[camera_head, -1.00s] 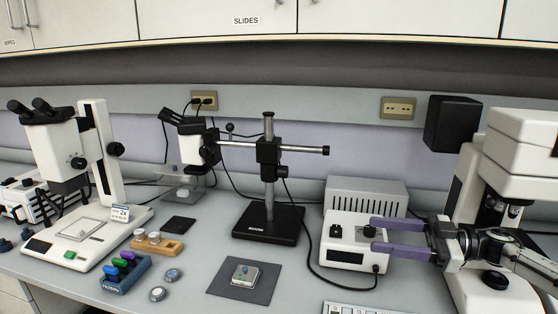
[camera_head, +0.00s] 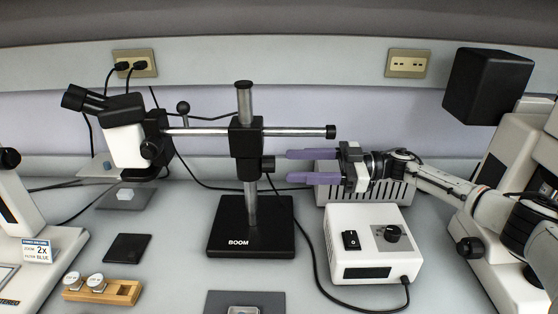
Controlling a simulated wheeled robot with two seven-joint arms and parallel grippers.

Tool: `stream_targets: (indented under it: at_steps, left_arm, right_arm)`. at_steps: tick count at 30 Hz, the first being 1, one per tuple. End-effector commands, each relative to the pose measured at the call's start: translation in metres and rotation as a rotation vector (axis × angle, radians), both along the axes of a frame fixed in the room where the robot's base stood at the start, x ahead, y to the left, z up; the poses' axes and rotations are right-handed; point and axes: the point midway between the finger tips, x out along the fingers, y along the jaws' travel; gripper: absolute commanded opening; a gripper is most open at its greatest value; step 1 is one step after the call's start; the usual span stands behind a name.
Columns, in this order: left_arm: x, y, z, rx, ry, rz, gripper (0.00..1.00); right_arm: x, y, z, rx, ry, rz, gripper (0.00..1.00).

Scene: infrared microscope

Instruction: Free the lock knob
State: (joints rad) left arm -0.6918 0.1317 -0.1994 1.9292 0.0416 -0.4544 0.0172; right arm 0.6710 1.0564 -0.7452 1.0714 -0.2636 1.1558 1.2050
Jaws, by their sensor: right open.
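The boom stand has a black base (camera_head: 250,240), an upright post (camera_head: 250,207) and a horizontal silver arm (camera_head: 200,131) passing through a black clamp block (camera_head: 246,138). A small black knob (camera_head: 268,163) sticks out of the clamp's right side, below the arm; it looks like the lock knob. My right gripper (camera_head: 289,166) is open and empty, its two purple fingers pointing left at the knob. The fingertips look just right of the knob; I cannot tell whether they touch it. My left gripper is out of view.
A white control box (camera_head: 373,255) with a dial sits below my right gripper, and a vented grey box (camera_head: 393,196) is behind it. A microscope head (camera_head: 124,140) hangs at the boom's left end. A black cable (camera_head: 309,255) runs along the bench right of the base.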

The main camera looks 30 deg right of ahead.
Motion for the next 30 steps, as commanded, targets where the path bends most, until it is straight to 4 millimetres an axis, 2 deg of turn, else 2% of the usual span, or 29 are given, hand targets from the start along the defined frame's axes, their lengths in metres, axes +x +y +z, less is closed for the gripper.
stream_targets:
  at_steps: [3, 9, 19, 27, 30]
  left_arm:
    - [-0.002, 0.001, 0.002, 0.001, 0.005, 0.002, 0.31]
    - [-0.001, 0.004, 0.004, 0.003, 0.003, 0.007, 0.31]
    - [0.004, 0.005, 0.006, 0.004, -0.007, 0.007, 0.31]
    - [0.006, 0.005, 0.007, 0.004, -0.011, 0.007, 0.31]
    - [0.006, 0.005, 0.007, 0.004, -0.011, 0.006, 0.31]
  right_arm:
    - [0.011, 0.019, 0.002, 0.001, -0.002, 0.002, 0.51]
    - [0.021, 0.036, 0.000, 0.001, 0.000, 0.001, 0.51]
    - [0.024, 0.039, 0.000, -0.001, 0.001, 0.000, 0.51]
    - [0.023, 0.038, 0.000, -0.001, 0.001, 0.000, 0.10]
    - [0.023, 0.038, -0.001, -0.002, -0.001, 0.000, 0.10]
